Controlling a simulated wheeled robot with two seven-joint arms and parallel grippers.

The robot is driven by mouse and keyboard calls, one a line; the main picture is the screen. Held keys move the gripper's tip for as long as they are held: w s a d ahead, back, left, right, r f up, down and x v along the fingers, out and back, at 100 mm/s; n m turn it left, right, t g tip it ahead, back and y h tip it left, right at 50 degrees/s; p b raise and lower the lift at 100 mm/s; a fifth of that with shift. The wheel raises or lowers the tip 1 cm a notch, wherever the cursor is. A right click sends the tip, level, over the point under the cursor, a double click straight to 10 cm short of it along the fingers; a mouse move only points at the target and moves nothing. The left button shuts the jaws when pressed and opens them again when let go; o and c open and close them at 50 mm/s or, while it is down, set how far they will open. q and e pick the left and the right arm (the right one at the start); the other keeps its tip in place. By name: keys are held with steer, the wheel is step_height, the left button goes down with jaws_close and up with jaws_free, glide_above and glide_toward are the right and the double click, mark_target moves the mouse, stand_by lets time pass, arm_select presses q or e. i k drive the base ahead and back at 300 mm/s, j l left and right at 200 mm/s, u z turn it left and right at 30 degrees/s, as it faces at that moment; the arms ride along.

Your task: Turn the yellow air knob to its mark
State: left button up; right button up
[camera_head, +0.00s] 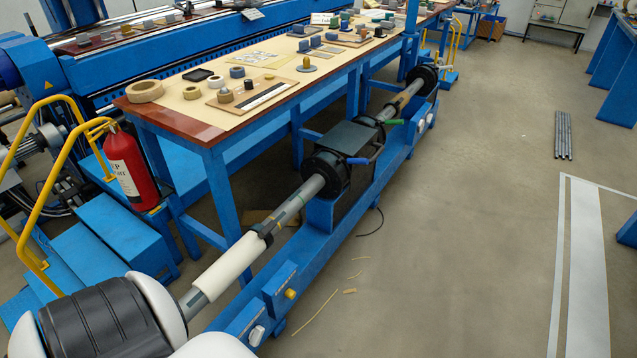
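The yellow knob (290,294) is small and sits on the front face of a blue control box (275,289) on the low blue machine beam, low and left of centre. A pale label strip shows just above the knob. Its pointer and its mark are too small to make out, so I cannot tell how it is turned. A larger white knob (256,335) sits on a second box just nearer to me. Neither of my grippers is in view, and nothing is seen touching the yellow knob.
A grey shaft (287,213) with a white roll (229,261) runs above the beam. A blue-legged worktable (205,131) with parts stands behind it. A red extinguisher (129,166) and blue steps are at left. Open floor (440,240) lies right of the beam, with some scraps.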

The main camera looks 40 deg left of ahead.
mark_target(289, 293)
steer(key=i+l+u, duration=0.1)
steer(key=i+u, duration=0.35)
steer(key=i+l+u, duration=0.3)
steer(key=i+u, duration=0.15)
steer(key=i, duration=0.1)
